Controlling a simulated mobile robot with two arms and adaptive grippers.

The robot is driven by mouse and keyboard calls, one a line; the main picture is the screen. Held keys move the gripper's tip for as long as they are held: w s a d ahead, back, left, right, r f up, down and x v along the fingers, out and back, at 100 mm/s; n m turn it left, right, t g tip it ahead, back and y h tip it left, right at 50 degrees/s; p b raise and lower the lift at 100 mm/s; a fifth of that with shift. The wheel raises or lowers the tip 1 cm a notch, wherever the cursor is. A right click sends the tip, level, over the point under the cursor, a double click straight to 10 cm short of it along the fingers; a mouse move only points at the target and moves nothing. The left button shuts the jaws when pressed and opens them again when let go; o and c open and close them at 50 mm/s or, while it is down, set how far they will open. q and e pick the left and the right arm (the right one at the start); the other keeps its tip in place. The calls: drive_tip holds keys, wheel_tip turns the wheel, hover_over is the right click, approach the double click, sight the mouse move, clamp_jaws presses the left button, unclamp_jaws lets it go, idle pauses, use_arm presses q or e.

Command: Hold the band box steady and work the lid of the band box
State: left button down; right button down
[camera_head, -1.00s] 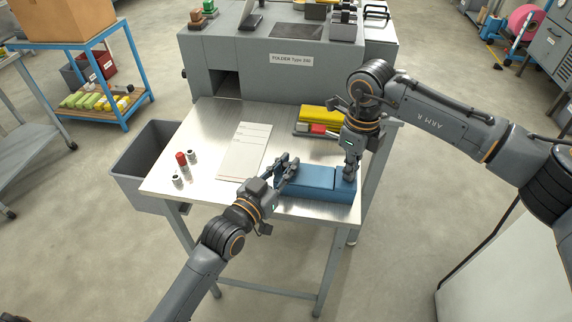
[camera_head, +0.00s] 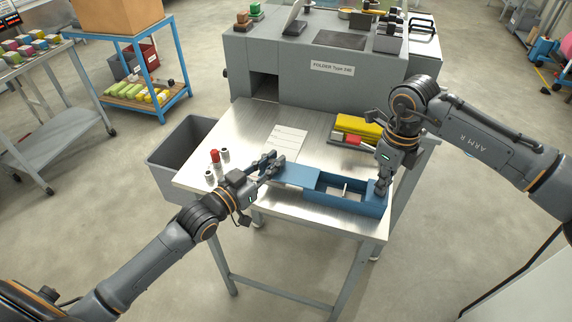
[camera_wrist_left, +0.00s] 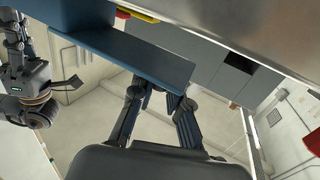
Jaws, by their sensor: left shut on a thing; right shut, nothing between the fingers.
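The blue band box (camera_head: 345,206) lies on the metal table, its right part open on top, with an upright pale piece visible inside. Its flat blue lid (camera_head: 297,174) covers the left part and sticks out past the box's left end. My left gripper (camera_head: 271,166) is shut on the lid's left end. In the left wrist view, the lid (camera_wrist_left: 150,57) shows as a blue slab above the fingers (camera_wrist_left: 160,100). My right gripper (camera_head: 380,192) is shut and empty, its fingertips down at the box's right end; exact contact is hard to tell.
The table (camera_head: 250,140) holds a pale printed sheet (camera_head: 287,143), a red-topped bottle (camera_head: 215,157) with small cylinders, and yellow and red items (camera_head: 358,128) behind the box. The grey folder machine (camera_head: 290,70) stands behind. A grey bin (camera_head: 183,150) is at the left.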

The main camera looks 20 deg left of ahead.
use_arm(q)
drive_tip(key=shift+f, duration=0.1)
use_arm(e)
drive_tip(key=shift+s+d+f, duration=0.1)
drive_tip(key=shift+s+f, duration=0.05)
drive_tip(key=shift+f, duration=0.15)
use_arm(q)
drive_tip(key=c, duration=1.3)
unclamp_jaws()
drive_tip(key=shift+s+a, duration=0.1)
drive_tip(key=v, duration=1.2)
